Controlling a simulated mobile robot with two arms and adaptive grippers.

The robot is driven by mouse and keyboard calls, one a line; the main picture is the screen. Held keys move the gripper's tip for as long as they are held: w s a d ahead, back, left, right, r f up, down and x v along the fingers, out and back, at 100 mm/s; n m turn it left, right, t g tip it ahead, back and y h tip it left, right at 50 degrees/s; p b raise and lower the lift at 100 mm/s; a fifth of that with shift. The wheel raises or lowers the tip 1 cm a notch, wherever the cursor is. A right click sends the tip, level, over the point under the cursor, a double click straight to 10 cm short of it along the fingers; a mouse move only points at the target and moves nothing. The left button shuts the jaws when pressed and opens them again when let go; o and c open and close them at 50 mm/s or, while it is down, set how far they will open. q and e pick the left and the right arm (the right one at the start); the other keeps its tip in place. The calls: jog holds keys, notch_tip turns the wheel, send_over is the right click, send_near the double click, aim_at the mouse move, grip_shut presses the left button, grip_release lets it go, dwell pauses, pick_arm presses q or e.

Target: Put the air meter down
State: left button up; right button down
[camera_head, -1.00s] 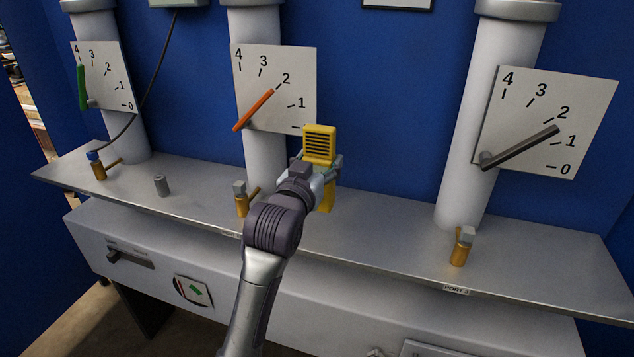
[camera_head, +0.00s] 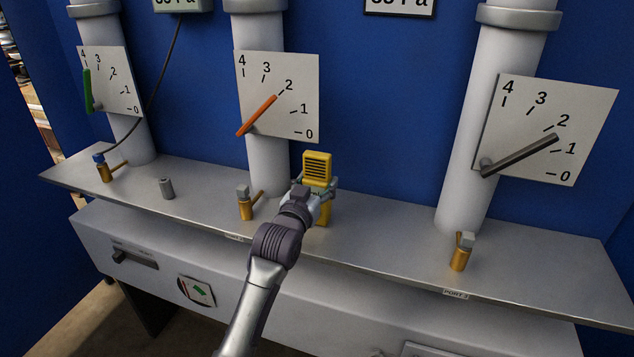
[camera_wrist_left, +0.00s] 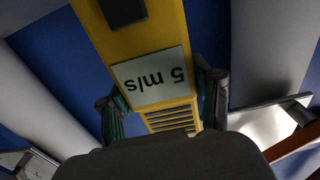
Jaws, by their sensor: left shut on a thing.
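The yellow air meter (camera_head: 317,167) has a dark slotted grille at its top. It is upright in the head view, over the grey shelf (camera_head: 365,246) between the middle and right pipes. My left gripper (camera_head: 316,190) is shut on its sides. In the left wrist view the air meter (camera_wrist_left: 185,22) fills the middle, with a label reading "5 m/s", and the fingers of my left gripper (camera_wrist_left: 166,97) lie on both sides of it. The meter's lower end is close to the shelf; I cannot tell whether it touches. My right gripper is out of view.
Brass valves stand at the left (camera_head: 104,170), middle (camera_head: 246,204) and right (camera_head: 461,252) pipes. A small grey cap (camera_head: 167,188) sits on the shelf. White dial boards hang on the pipes. The shelf is clear right of the meter up to the right valve.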

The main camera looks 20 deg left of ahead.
pick_arm(q)
jog(key=o, duration=1)
jog(key=shift+f, duration=0.15)
jog(key=o, duration=0.5)
jog(key=shift+c, duration=0.2)
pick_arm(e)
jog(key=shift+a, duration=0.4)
pick_arm(q)
jog(key=shift+r, duration=0.2)
jog(key=shift+s+f, duration=0.1)
jog(key=shift+s, duration=0.15)
jog(key=s+b, duration=0.2)
jog(key=s, duration=0.9)
jog(key=shift+s+a, duration=0.25)
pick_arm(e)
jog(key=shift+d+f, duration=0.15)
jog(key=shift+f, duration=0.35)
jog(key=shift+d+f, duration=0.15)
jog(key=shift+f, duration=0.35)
